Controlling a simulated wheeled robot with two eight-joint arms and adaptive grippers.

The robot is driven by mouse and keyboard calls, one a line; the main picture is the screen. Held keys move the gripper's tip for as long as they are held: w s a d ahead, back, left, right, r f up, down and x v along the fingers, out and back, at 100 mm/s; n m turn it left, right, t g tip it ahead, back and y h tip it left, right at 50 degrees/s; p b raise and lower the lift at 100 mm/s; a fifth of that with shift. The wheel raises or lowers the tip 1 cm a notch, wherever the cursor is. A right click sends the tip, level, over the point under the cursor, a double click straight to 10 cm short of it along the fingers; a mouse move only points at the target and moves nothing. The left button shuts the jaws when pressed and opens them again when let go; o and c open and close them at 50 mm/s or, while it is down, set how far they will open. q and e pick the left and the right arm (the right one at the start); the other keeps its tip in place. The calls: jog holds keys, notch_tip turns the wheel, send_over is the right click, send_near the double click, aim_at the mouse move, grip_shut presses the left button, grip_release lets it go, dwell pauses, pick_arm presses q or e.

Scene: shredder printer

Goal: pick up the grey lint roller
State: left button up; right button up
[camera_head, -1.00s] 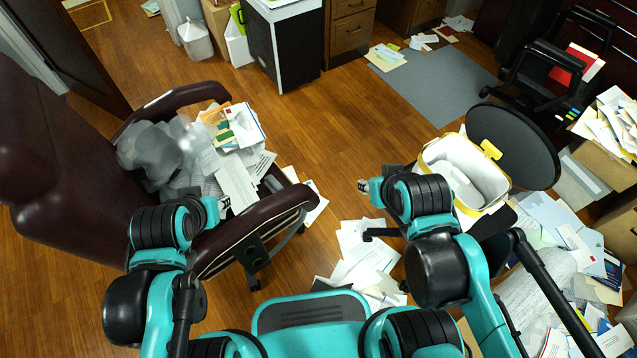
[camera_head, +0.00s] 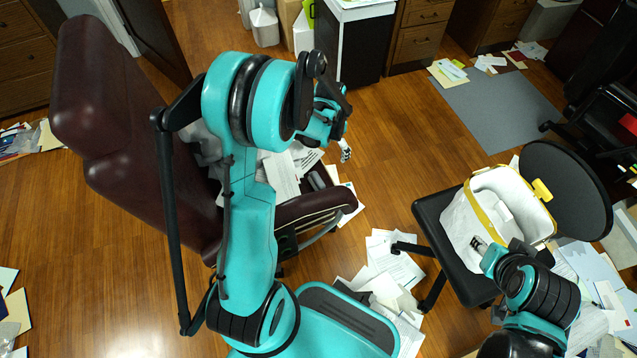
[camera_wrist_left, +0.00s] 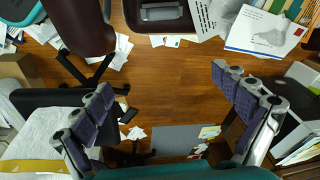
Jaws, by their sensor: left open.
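A small grey cylinder-like thing (camera_head: 317,180), which looks like the grey lint roller, lies at the front of the maroon chair's seat (camera_head: 300,208). It also shows at the top edge of the left wrist view (camera_wrist_left: 160,12). My left gripper (camera_head: 345,150) is beyond it and slightly right in the head view, partly hidden by my arm. In the left wrist view its two fingers (camera_wrist_left: 162,80) are wide apart with only floor between them. My right gripper (camera_head: 478,243) is beside the white bin with the yellow rim (camera_head: 468,217); its jaws are too small to judge.
Papers (camera_head: 283,175) cover part of the chair seat, and more papers (camera_head: 385,275) lie on the floor. The bin sits on a black chair (camera_head: 430,215). A black-and-white cabinet (camera_head: 355,45) stands behind.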

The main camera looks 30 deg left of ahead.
pick_arm(q)
jog(key=m+g, duration=0.2)
send_near(318, 179)
notch_tip(318, 179, down, 4)
jog(key=shift+s+r, duration=0.1)
jog(key=f+b, duration=0.1)
jog(key=f, duration=0.1)
jog(key=f+b, duration=0.2)
jog(key=f, duration=0.1)
jog(key=shift+a, duration=0.2)
jog(key=shift+r, duration=0.1)
jog(key=c, duration=1.6)
jog(key=shift+c, duration=0.2)
jog(key=shift+r, duration=0.1)
